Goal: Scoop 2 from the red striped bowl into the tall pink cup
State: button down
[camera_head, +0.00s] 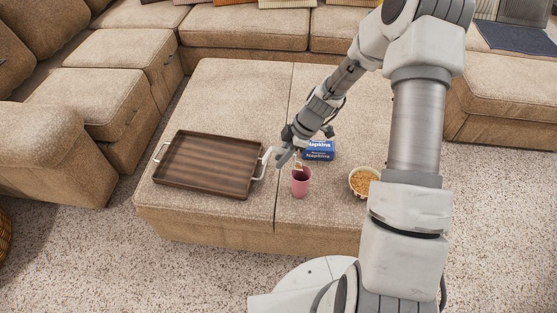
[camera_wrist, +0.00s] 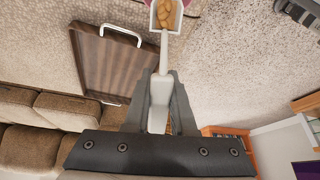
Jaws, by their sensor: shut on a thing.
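My gripper (camera_head: 290,137) is above the ottoman, just behind and above the tall pink cup (camera_head: 301,184). In the wrist view my gripper (camera_wrist: 163,78) is shut on the handle of a white scoop (camera_wrist: 164,50). The scoop's head holds several tan pieces (camera_wrist: 166,13) and lies over the cup, whose pink rim shows in part at the top edge. In the head view the scoop's head is small and close to the cup's mouth. The red striped bowl (camera_head: 352,187) stands upright right of the cup, filled with tan pieces; its stripes are hard to make out.
A brown wooden tray (camera_head: 207,165) with white handles lies on the ottoman (camera_head: 235,90), left of the cup. A blue napkin box (camera_head: 320,150) stands behind the cup and bowl. My arm passes close to the bowl's right side. Sofas surround the ottoman.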

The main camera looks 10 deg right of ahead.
jog(key=d+y+b, duration=0.2)
jog(key=y+b, duration=0.1)
jog(key=shift+s+d+r, duration=0.1)
jog(key=shift+r, duration=0.15)
jog(key=shift+d+r+y+b, duration=0.55)
jog(key=shift+d+y+b, duration=0.05)
jog(key=shift+y, duration=0.3)
